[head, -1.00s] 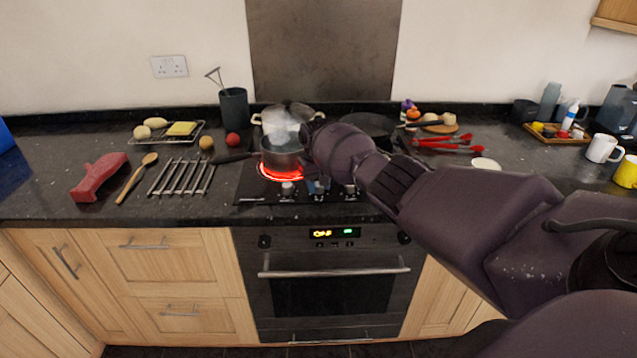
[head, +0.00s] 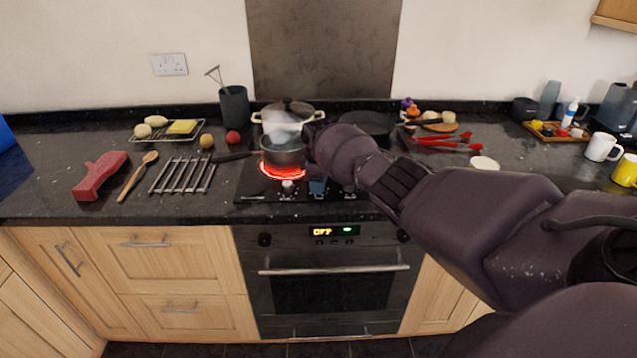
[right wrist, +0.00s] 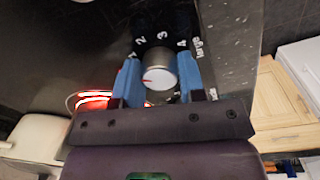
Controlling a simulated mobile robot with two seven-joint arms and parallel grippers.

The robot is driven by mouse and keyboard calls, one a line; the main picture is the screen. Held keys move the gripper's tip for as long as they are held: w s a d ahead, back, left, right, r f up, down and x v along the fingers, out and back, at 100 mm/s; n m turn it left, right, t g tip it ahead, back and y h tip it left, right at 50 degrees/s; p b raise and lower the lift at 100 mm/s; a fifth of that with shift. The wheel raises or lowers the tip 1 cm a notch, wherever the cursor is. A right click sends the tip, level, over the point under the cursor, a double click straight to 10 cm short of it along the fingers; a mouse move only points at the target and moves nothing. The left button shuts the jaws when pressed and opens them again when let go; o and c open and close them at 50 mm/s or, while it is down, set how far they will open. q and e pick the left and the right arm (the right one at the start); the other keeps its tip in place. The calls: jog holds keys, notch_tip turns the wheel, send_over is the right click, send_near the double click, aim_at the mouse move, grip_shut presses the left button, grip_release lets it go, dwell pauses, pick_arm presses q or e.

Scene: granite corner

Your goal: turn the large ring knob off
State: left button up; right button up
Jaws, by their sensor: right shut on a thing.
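The silver large ring knob (right wrist: 159,70) shows in the right wrist view, with a red mark on its face and white numbers and the word "large" printed around it. My right gripper (right wrist: 159,80) is shut on it, one blue finger on each side. In the head view my right gripper (head: 318,187) is at the front of the black hob (head: 258,190), and the held knob is hidden there. Another silver knob (head: 288,187) stands just left of it. The front-left ring (head: 283,172) glows red under a steel pan (head: 284,152). My left gripper is not in view.
A lidded pot (head: 292,112) stands behind the pan, and a dark frying pan (head: 368,123) is at the back right of the hob. A metal rack (head: 182,176) and a wooden spoon (head: 138,176) lie to the left. The oven (head: 330,290) is below.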

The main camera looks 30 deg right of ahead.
jog(key=n, duration=0.4)
jog(key=shift+n, duration=0.6)
jog(key=shift+r+n, duration=0.1)
jog(key=shift+n, duration=0.2)
jog(key=shift+w, duration=0.1)
jog(key=o, duration=0.9)
jog(key=shift+o, duration=0.2)
notch_tip(320, 180, up, 11)
jog(key=shift+s+p, duration=0.3)
jog(key=shift+p, duration=0.15)
